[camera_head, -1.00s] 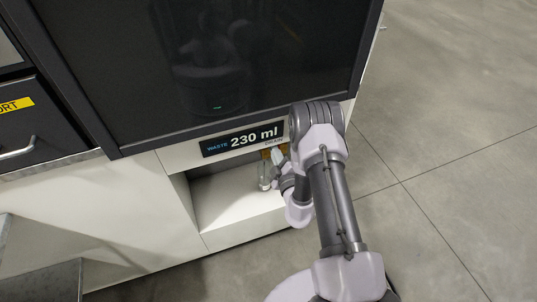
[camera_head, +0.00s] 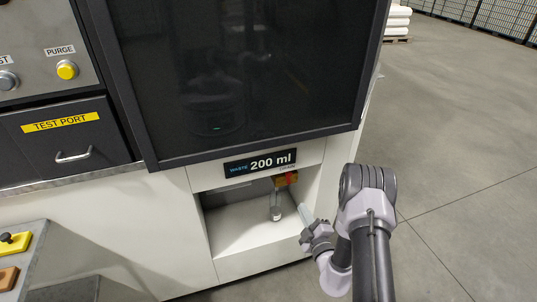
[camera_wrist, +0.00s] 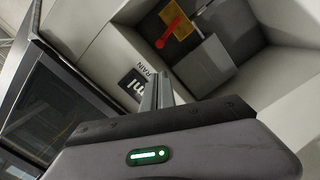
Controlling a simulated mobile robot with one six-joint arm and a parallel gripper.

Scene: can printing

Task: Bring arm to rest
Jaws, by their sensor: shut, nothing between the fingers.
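My gripper (camera_head: 304,214) is shut and empty, just in front of the right side of the open drain niche (camera_head: 228,228) in the white machine. Its closed fingers (camera_wrist: 163,92) point toward the niche in the wrist view. Inside the niche, a yellow drain valve with a red handle (camera_head: 286,180) sits at the top, and it also shows in the wrist view (camera_wrist: 170,33). A clear vessel or tube (camera_head: 276,206) is below the valve. My gripper is apart from the valve. The waste display (camera_head: 260,162) above the niche reads 200 ml.
A dark machine window (camera_head: 235,80) is above the niche. A test port drawer (camera_head: 70,140) and a yellow purge button (camera_head: 67,70) are at left. A grey stand with a yellow block (camera_head: 14,243) is at lower left. Open floor (camera_head: 460,150) lies at right.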

